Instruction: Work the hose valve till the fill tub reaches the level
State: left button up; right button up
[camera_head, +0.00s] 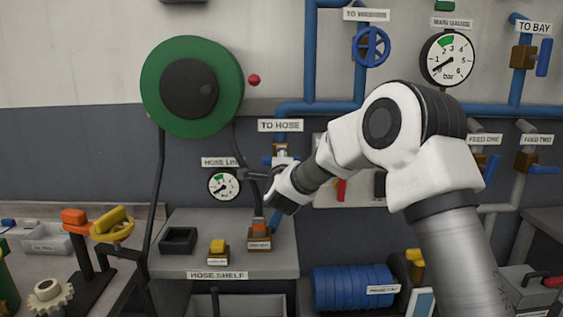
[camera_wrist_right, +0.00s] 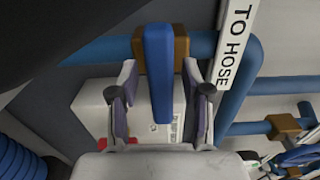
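The hose valve, under the TO HOSE sign, has a brass body (camera_head: 280,147) and a blue lever (camera_wrist_right: 158,75). In the head view the gripper and wrist partly hide the valve. My left gripper is not in view.
A green hose reel (camera_head: 222,88) hangs on the wall above the hose line gauge (camera_head: 222,185). A black tray (camera_head: 178,239) and a yellow-topped block (camera_head: 217,248) sit on the shelf. A blue ribbed roll (camera_head: 350,287) lies below right. Blue pipes run behind the valve.

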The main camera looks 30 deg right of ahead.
jog(key=v, duration=1.2)
